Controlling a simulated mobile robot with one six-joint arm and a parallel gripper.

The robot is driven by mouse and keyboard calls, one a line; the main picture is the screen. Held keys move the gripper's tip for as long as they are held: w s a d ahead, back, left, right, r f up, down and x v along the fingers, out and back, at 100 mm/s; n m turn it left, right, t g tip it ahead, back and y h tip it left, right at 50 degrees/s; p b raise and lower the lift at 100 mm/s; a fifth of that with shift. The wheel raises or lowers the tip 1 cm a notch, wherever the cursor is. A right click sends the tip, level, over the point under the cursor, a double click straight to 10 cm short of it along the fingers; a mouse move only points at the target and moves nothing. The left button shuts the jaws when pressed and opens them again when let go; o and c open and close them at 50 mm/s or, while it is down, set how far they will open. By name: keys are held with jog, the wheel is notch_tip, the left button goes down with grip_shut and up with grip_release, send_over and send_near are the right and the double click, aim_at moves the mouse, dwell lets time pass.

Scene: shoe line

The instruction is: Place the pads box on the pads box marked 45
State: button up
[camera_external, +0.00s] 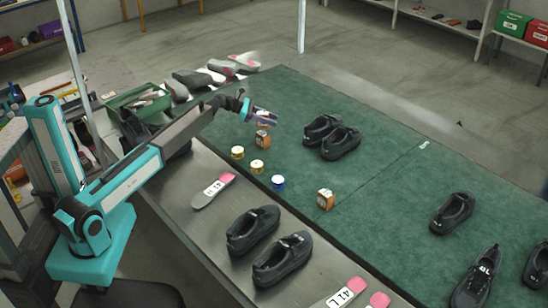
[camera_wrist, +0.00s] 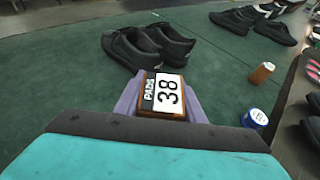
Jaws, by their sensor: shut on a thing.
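My gripper (camera_external: 264,117) is shut on a small orange-brown pads box, and its purple fingers also show in the wrist view. In the wrist view the held pads box (camera_wrist: 163,94) shows a white and black top reading PADS 38. In the external view another orange box (camera_external: 262,139) shows directly below the gripper on the green mat; I cannot tell whether the held box touches it. A further orange box (camera_external: 326,199) stands apart on the mat, and it also shows in the wrist view (camera_wrist: 262,73). No 45 marking is readable on either box.
Two yellow tins (camera_external: 257,167) and a blue tin (camera_external: 278,182) stand near the mat's left edge. Black shoes (camera_external: 333,137) stand beyond the gripper, with more on the mat's right and the metal strip. A green crate (camera_external: 138,105) and insoles lie on the left side.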

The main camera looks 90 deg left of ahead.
jog(key=shift+f, duration=1.8)
jog(key=o, duration=1.1)
jog(key=shift+f, duration=0.1)
jog(key=shift+s+r, duration=0.2)
jog(key=v, duration=1.1)
jog(key=shift+s+r, duration=0.2)
jog(key=shift+s, duration=0.1)
